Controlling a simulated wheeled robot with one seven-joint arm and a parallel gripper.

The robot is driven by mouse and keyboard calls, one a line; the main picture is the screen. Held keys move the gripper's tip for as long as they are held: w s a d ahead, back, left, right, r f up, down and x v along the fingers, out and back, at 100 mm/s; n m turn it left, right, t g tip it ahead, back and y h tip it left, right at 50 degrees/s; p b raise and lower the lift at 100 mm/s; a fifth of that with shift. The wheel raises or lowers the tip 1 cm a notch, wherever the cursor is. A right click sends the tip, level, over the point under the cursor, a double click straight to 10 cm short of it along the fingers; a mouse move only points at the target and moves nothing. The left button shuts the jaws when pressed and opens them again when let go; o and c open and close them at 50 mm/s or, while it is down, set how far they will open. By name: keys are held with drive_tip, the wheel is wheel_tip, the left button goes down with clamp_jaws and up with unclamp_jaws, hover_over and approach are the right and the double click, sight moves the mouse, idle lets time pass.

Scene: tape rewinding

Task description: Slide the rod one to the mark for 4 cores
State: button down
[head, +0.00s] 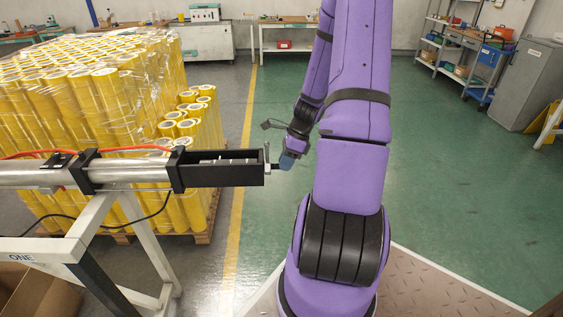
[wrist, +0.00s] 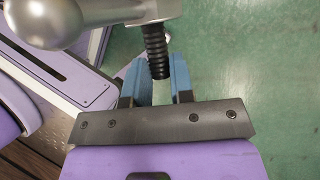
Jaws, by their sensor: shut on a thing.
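My gripper (head: 287,160) is at the right end of the rod assembly in the head view. In the wrist view its blue fingertips (wrist: 159,78) are on either side of a black ribbed grip (wrist: 156,50). The grip sticks out from a silver crossbar with a ball end (wrist: 60,20). Rod one's silver tube (head: 125,171) lies level on a stand labelled "ONE" (head: 21,257). A black slotted housing (head: 222,180) forms its right end, with the upright crossbar (head: 267,154) just beyond it. Marks for core numbers are not readable.
A pallet of yellow tape rolls (head: 95,95) stands behind the rod. The stand's white legs (head: 150,250) are at lower left. A shelf (head: 465,45) and grey cabinet (head: 530,85) stand at far right. The green floor between is open.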

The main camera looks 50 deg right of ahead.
drive_tip(key=s+d, duration=0.2)
drive_tip(key=shift+s+d, duration=0.15)
drive_tip(key=shift+s, duration=0.15)
drive_tip(key=c, duration=1)
unclamp_jaws()
drive_tip(key=v, duration=1)
drive_tip(key=shift+d+r, duration=0.15)
drive_tip(key=shift+r, duration=0.2)
drive_tip(key=shift+s, duration=0.1)
